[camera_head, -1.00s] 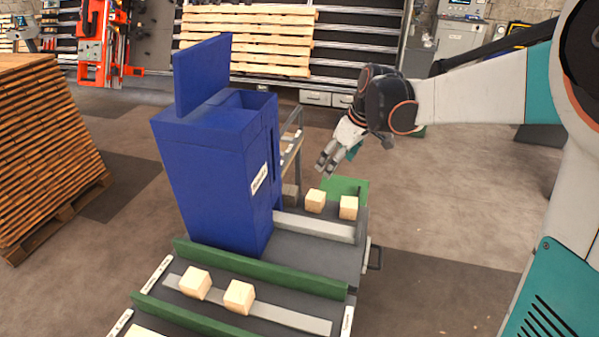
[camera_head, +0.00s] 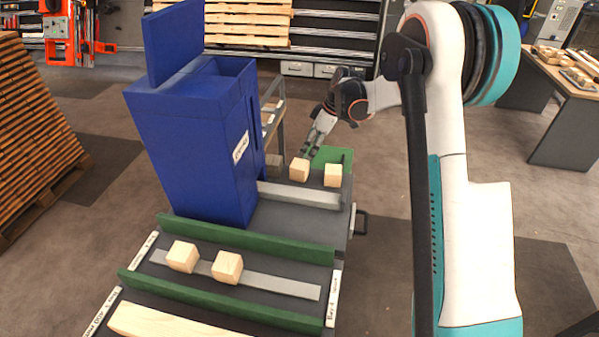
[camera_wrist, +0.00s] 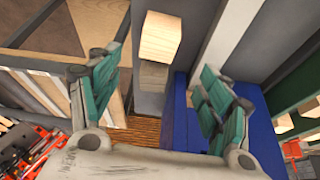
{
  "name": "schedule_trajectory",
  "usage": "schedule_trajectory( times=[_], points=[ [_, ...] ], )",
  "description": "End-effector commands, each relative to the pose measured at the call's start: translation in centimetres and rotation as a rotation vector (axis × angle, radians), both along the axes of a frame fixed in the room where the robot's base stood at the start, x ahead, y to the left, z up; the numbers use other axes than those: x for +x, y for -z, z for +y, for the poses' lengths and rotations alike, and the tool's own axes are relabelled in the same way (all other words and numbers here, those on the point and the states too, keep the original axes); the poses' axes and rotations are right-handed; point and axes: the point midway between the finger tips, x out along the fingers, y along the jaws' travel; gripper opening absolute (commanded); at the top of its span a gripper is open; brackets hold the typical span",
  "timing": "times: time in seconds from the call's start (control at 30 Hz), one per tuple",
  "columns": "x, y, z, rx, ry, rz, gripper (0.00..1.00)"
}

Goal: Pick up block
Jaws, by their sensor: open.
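Two pale wooden blocks sit at the far end of the grey work surface in the head view: a left block (camera_head: 299,169) and a right block (camera_head: 333,175). Two more, a near left block (camera_head: 182,257) and a near right block (camera_head: 227,267), rest on the nearer strip. My gripper (camera_head: 306,150) is just above and behind the far left block, pointing down towards it. In the wrist view my gripper (camera_wrist: 162,70) has its fingers spread, with a pale block (camera_wrist: 160,38) beyond them. Whether a finger touches the block cannot be told.
A tall blue bin (camera_head: 195,150) with a raised lid stands left of the far blocks. Green rails (camera_head: 250,238) cross the surface, and a low grey bar (camera_head: 298,193) lies in front of the far blocks. A pallet stack (camera_head: 35,130) is at far left. Open floor lies right.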

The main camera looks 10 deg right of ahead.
Motion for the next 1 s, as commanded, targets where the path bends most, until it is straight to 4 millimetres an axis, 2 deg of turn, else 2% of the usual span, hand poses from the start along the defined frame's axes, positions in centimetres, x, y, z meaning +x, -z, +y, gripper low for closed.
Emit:
schedule_trajectory(
  times=[0.03,0.1,0.23,0.57,0.83,1.0],
  points=[
    [0.3,1.3,0.4,0.0,-0.002,-0.001,0.72],
    [0.5,2.6,0.9,0.0,-0.001,0.0,0.72],
    [1.0,4.5,1.5,0.0,0.0,-0.001,0.72],
    [1.4,6.4,2.2,0.0,0.001,0.0,0.72],
    [2.2,10.0,3.1,0.0,0.0,-0.001,0.72],
    [2.4,10.7,3.4,0.0,0.002,0.0,0.72]
  ],
)
